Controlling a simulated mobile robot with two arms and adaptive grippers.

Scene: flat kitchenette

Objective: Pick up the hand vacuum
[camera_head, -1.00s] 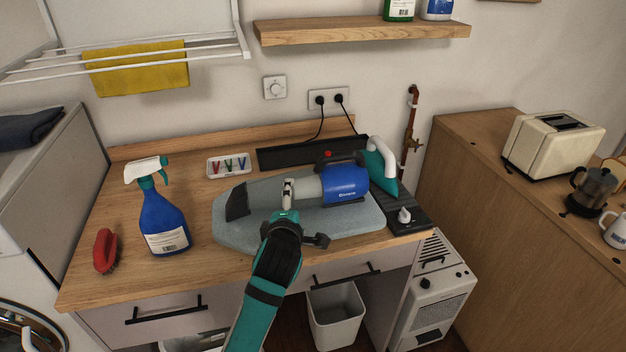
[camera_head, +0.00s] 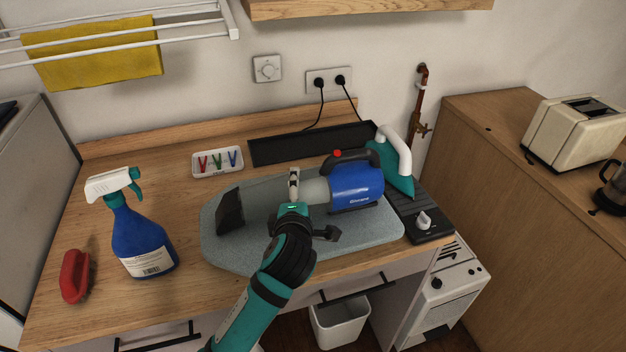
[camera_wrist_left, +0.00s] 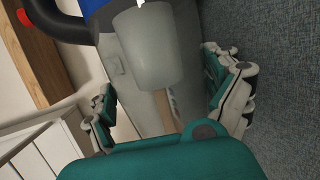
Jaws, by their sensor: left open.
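The hand vacuum (camera_head: 352,188) lies on a grey ironing pad (camera_head: 238,255) on the wooden counter. It has a blue body, a black top handle with a red button, a pale translucent barrel and a dark nozzle end pointing left. My left gripper (camera_head: 306,207) is open at the vacuum's barrel, partly covering it in the head view. In the left wrist view, the fingers of the left gripper (camera_wrist_left: 168,92) stand on either side of the barrel (camera_wrist_left: 150,45). I cannot tell whether they touch it. My right gripper is not in view.
A blue spray bottle (camera_head: 142,240) and a red brush (camera_head: 75,275) stand left of the pad. A clip tray (camera_head: 218,172) lies behind it. A shelf (camera_head: 370,9) hangs above.

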